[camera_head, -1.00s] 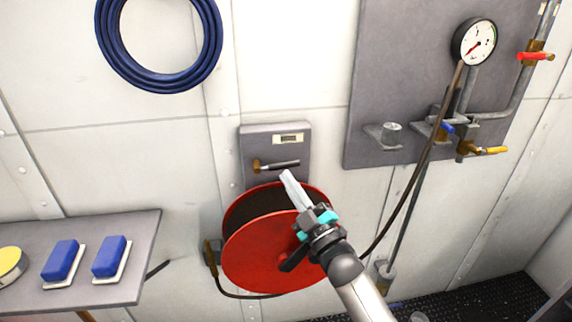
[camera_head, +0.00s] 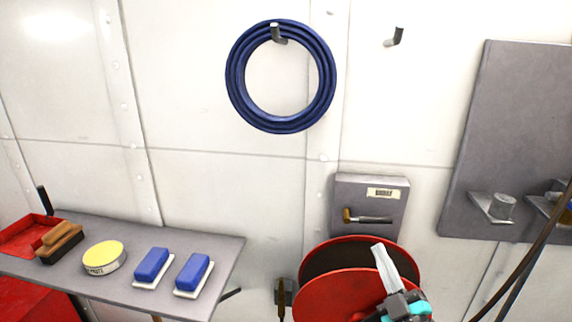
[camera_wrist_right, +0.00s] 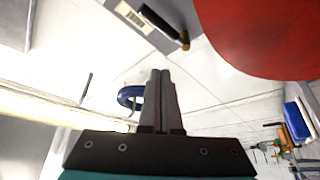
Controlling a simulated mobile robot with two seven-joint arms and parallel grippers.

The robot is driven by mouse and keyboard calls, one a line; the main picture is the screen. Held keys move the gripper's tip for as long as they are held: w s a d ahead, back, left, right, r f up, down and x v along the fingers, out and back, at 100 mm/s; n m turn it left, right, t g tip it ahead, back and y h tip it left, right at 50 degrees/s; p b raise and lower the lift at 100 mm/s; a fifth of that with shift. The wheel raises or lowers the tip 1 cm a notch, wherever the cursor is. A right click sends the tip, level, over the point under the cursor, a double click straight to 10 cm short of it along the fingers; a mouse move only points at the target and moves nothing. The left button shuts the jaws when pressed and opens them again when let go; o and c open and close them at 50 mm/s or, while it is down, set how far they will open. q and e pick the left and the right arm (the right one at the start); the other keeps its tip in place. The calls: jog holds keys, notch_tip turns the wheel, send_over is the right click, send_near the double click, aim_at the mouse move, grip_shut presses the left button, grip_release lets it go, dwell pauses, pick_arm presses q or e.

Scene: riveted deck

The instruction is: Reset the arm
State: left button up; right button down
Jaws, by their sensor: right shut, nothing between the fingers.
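My right gripper (camera_head: 384,262) shows at the bottom right of the head view, in front of the red hose reel (camera_head: 342,292). Its pale fingers point up and are together with nothing between them. The right wrist view shows the same closed fingers (camera_wrist_right: 160,75) pointing up the picture, with the red reel (camera_wrist_right: 270,35) at the upper right. I cannot tell from the head view how far the fingers are from the reel. My left gripper is in neither view.
A grey wall box (camera_head: 372,192) with a lever is above the reel. A blue hose coil (camera_head: 237,80) hangs on a hook. A grey shelf (camera_head: 215,250) at left holds two blue blocks, a yellow-topped tin (camera_head: 104,254) and a brush (camera_head: 58,243). A grey panel (camera_head: 515,120) is at right.

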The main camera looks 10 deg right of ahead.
jog(key=s+f+m+g+h, duration=0.1)
jog(key=f+g, duration=0.1)
jog(key=s+f+m+g+h, duration=0.1)
jog(key=f+m, duration=0.1)
jog(key=s+f+m+g+h, duration=0.1)
jog(key=f+g, duration=0.1)
jog(key=shift+f+m+g, duration=0.3)
jog(key=shift+f+m, duration=0.05)
jog(key=shift+m, duration=0.05)
jog(key=s+a+f+m+g, duration=0.1)
jog(key=s+a+f+g, duration=0.25)
jog(key=s, duration=0.45)
jog(key=s+a+f+m+g+y, duration=0.1)
jog(key=s+a+f+g, duration=0.1)
jog(key=s+g, duration=0.45)
jog(key=s+a+f+m+g, duration=0.1)
jog(key=s+a+f+g, duration=0.2)
jog(key=s, duration=0.6)
notch_tip(320, 180, down, 23)
jog(key=s+g, duration=0.1)
jog(key=s, duration=0.2)
jog(key=s+d+f+g, duration=0.1)
jog(key=s+d+f, duration=0.2)
jog(key=s+f, duration=1)
jog(key=shift+s, duration=0.85)
